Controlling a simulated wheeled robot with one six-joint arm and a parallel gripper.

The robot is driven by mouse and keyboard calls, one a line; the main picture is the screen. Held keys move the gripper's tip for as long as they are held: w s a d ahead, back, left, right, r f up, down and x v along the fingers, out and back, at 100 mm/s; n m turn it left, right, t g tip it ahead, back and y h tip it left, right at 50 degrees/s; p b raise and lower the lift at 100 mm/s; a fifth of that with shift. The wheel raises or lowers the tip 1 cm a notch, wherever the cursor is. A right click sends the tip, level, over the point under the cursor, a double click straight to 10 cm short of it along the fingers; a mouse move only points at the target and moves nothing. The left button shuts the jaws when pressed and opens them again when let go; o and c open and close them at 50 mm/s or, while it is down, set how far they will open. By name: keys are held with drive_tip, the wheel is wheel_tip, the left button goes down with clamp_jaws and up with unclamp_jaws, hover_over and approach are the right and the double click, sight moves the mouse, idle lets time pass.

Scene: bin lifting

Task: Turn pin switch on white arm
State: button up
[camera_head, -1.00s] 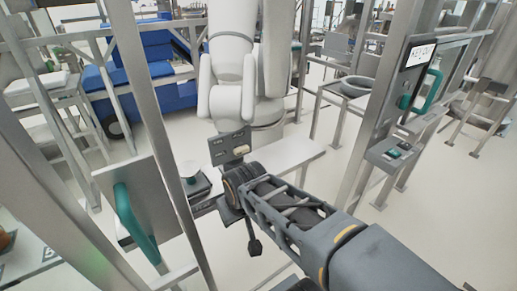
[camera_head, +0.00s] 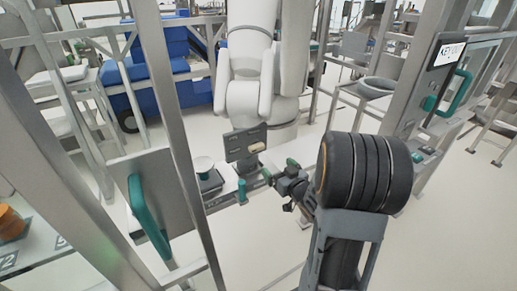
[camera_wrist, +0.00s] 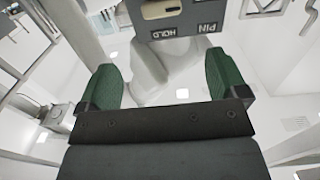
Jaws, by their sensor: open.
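The white arm (camera_head: 249,60) stands upright behind the frame in the head view. A dark grey panel (camera_head: 237,139) with a pale cream switch knob (camera_head: 256,148) is at its lower front. In the wrist view the panel (camera_wrist: 185,24) is at the top edge, partly cut off. Its HOLD and PIN labels read upside down, and the knob (camera_wrist: 161,9) lies nearest HOLD. My gripper (camera_head: 279,169) is open and empty, just below and right of the panel, apart from it. Its two green fingers stand wide apart in the wrist view (camera_wrist: 166,80).
A metal post (camera_head: 168,110) and a door with a green handle (camera_head: 149,218) stand on the left.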

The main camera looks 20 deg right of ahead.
sight(258, 147)
drive_tip(key=w, duration=0.4)
drive_tip(key=w+a+p, duration=0.1)
drive_tip(key=w, duration=0.4)
drive_tip(key=w+p, duration=0.1)
drive_tip(key=w, duration=0.3)
drive_tip(key=shift+w+a, duration=0.25)
drive_tip(key=shift+a, duration=0.1)
drive_tip(key=shift+c, duration=0.4)
drive_tip(key=c, duration=0.9)
drive_tip(key=shift+o, duration=0.2)
